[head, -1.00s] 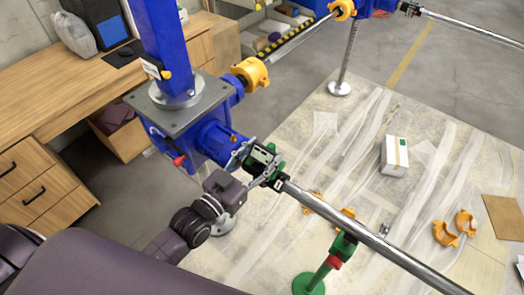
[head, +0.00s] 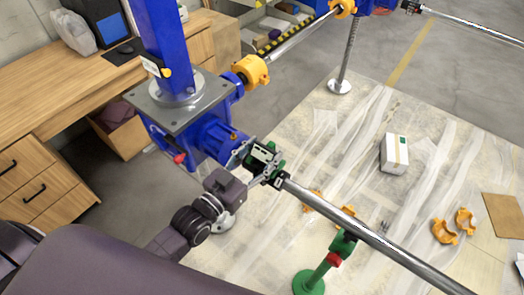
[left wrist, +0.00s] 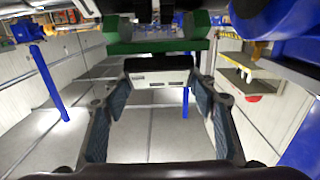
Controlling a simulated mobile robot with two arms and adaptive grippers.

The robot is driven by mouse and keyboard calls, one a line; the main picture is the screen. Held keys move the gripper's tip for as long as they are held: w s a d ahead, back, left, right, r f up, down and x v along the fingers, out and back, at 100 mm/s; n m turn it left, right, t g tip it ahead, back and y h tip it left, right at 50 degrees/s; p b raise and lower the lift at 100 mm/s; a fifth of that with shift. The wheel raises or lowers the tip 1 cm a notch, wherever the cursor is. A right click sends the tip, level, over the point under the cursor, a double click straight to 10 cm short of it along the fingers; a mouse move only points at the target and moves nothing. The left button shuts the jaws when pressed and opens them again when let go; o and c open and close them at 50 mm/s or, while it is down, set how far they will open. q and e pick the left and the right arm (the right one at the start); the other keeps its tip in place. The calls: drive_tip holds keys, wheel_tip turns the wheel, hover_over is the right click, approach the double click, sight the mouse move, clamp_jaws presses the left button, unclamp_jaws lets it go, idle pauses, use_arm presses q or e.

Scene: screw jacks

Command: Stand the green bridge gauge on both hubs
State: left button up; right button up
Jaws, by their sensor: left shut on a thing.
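The green bridge gauge (head: 276,167) is at the gap between the blue screw jack (head: 205,140) and the near end of the steel shaft (head: 350,225). My left gripper (head: 253,166) is shut on it, with one finger on each side of its pale and dark middle block. In the left wrist view, the gauge (left wrist: 155,46) spans the top, beyond my left gripper's blue-padded fingers (left wrist: 158,115). A dark hub (head: 279,181) shows at the shaft end. The jack-side hub is hidden behind the gripper and gauge. I cannot tell whether the gauge's feet touch the hubs. My right gripper is out of view.
A green stand (head: 318,274) with a red collar is under the shaft. Orange guard halves (head: 445,232) and a white box (head: 394,154) lie on the sheeted floor. A wooden bench (head: 55,90) is at left. Another orange-coupled shaft (head: 300,42) runs behind.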

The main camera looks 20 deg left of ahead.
use_arm(q)
drive_tip(key=shift+f+b, duration=0.3)
drive_tip(key=shift+f, duration=0.15)
drive_tip(key=o, duration=1.6)
drive_tip(key=shift+c, duration=0.2)
drive_tip(key=shift+f, duration=0.1)
drive_tip(key=shift+f, duration=0.1)
drive_tip(key=v, duration=1.2)
